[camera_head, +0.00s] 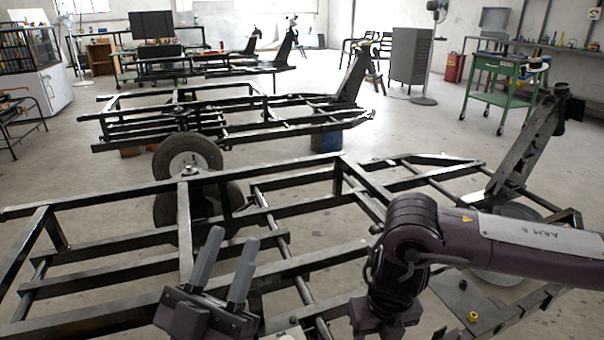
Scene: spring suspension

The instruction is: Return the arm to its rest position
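My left gripper (234,238) comes up from the bottom edge, left of centre. Its two grey fingers point up and stand apart with a clear gap, and nothing shows between them. It appears in front of the near black metal frame (110,252); I cannot tell how far above the bars it is. My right arm (520,243), dark purple with a pale label, enters from the right and bends down at its elbow-like joint. Its lower end leaves the bottom edge, so the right gripper is hidden from view.
The near frame's bars fill the foreground, with a wheel (187,157) behind them and a tilted upright post (525,150) at right. A small yellow part (473,316) sits low right. Another frame (240,120) stands behind; a green cart (497,92) is far right. Open floor lies between.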

